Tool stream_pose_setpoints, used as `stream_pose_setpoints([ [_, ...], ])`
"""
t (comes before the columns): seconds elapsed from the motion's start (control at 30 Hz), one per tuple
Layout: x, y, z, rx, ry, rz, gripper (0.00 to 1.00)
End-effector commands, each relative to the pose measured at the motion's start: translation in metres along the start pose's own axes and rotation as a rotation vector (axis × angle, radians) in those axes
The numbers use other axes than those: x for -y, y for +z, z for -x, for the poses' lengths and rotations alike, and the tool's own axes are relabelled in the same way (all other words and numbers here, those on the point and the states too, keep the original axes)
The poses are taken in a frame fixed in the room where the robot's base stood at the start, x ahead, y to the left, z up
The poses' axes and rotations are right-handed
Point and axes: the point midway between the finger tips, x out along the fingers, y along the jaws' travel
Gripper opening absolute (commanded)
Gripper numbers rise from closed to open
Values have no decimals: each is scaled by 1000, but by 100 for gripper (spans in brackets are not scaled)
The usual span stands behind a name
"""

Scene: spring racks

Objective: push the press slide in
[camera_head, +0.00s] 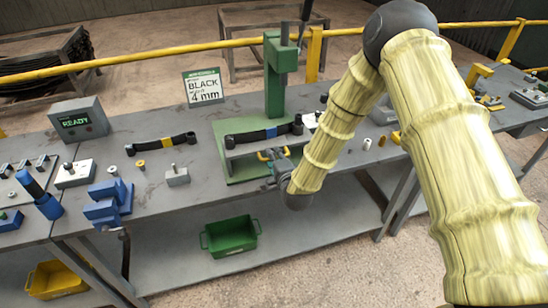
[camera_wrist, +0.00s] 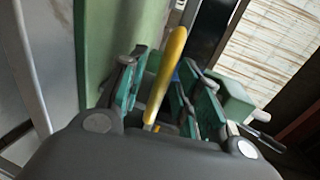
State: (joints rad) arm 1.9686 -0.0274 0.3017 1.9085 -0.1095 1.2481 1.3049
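The green press (camera_head: 275,85) stands upright on the bench in the head view. Its slide has a yellow handle (camera_head: 264,155) at the front, low under the black strip. My gripper (camera_head: 275,165) is at this handle, seen small and partly hidden by its own wrist. In the wrist view, the yellow handle (camera_wrist: 166,75) runs slantwise between the two green-padded fingers of my gripper (camera_wrist: 156,95). The fingers stand apart with the handle between them, and a gap seems to show beside it. Contact with the handle is hard to tell. The slide behind the handle is mostly hidden.
A black strip with a blue middle (camera_head: 271,132) lies across the press. Left are another strip (camera_head: 160,144), a READY display box (camera_head: 78,119) and a blue fixture (camera_head: 105,205). A sign (camera_head: 204,88) reads BLACK 4 mm. A green bin (camera_head: 230,236) sits below.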

Motion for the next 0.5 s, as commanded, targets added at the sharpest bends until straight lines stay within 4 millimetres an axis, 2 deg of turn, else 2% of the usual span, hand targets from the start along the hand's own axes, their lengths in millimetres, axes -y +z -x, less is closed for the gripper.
stream_pose_setpoints([
  [0.1,0,0,0,0,0,0,33],
  [0.13,0,0,0,0,0,0,30],
  [0.3,0,0,0,0,0,0,0],
  [0.5,0,0,0,0,0,0,0],
])
